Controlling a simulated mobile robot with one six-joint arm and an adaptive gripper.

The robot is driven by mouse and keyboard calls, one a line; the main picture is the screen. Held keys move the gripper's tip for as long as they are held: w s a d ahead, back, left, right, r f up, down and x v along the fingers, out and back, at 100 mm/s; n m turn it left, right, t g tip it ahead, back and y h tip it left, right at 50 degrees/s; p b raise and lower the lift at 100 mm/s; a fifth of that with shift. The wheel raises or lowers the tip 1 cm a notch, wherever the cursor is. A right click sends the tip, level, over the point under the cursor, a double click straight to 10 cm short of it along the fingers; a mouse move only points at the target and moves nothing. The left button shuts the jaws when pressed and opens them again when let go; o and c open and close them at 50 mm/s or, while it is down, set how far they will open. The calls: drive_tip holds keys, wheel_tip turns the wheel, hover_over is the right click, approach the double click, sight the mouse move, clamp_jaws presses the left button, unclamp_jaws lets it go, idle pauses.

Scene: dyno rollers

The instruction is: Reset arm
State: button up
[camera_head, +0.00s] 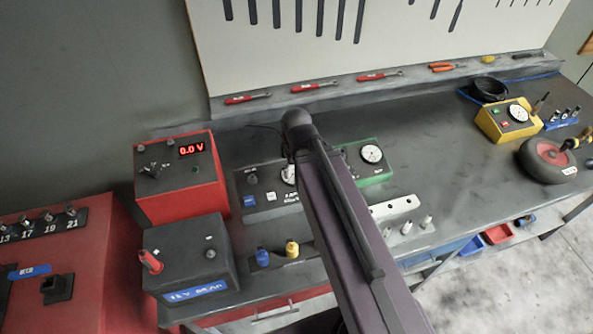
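My arm rises from the bottom edge of the head view, right of centre, up to a dark joint over the back part of the workbench (440,140). My gripper does not show in this view, so its opening and anything in it cannot be seen. The arm hides part of the bench and of the dark instrument panel (262,205) behind it.
Left of my arm stand a red power supply (180,182) reading 0.0 V and a dark battery (190,255). A green gauge box (368,163) is close on the right. A yellow gauge box (507,122) and a wheel (547,160) are farther right.

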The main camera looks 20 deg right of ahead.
idle(0.3)
wheel_tip(320, 180, down, 4)
drive_tip(key=b, duration=0.3)
drive_tip(key=shift+r+b, duration=0.2)
drive_tip(key=shift+b, duration=0.1)
